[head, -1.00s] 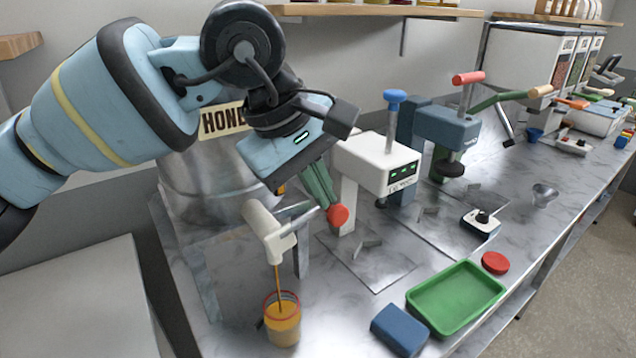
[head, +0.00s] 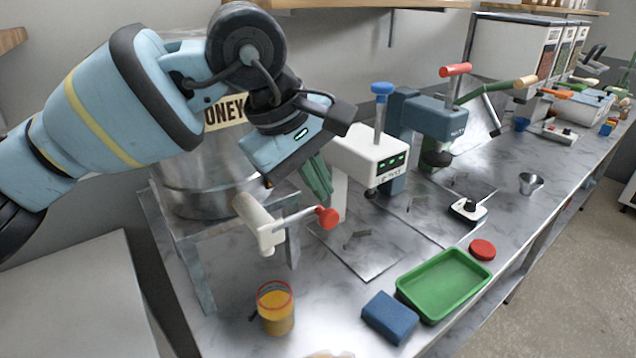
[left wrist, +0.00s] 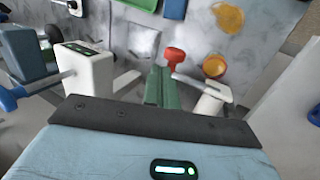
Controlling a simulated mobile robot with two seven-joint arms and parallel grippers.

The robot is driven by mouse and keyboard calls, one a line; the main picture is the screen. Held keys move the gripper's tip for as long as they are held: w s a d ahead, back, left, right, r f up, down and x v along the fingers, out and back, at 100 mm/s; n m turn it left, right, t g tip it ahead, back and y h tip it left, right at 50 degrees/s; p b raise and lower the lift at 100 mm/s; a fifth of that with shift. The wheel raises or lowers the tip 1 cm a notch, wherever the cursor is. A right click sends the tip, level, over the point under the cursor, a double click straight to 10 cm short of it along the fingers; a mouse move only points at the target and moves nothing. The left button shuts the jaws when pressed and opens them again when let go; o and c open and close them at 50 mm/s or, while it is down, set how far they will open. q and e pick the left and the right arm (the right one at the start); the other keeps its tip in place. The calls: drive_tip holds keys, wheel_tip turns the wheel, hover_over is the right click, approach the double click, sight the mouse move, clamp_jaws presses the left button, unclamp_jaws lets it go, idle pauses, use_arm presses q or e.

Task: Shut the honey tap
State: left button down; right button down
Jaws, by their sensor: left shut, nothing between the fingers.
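The honey tap (head: 262,226) is a cream spout on the steel honey tank (head: 215,170). Its metal lever (head: 297,216) points sideways to the right and ends in a red knob (head: 327,217). No honey stream shows below the spout. A glass jar (head: 275,310) with a red rim and amber honey stands under it. My left gripper (head: 321,188) has green fingers, shut and empty, just above and behind the red knob. In the left wrist view the fingers (left wrist: 158,88) are beside the knob (left wrist: 175,57); I cannot tell whether they touch.
A white machine (head: 362,160) with a blue-topped lever stands right of my gripper, with a blue press (head: 435,120) beyond. A green tray (head: 445,284), blue block (head: 390,317) and red disc (head: 482,250) lie at the front. Clear counter lies between jar and block.

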sight(297, 219)
use_arm(q)
drive_tip(key=shift+r, duration=0.1)
use_arm(e)
drive_tip(key=shift+r, duration=0.1)
use_arm(q)
drive_tip(key=v, duration=0.7)
drive_tip(key=shift+a+r, duration=0.2)
drive_tip(key=shift+r, duration=0.15)
use_arm(e)
drive_tip(key=shift+s+f, duration=0.2)
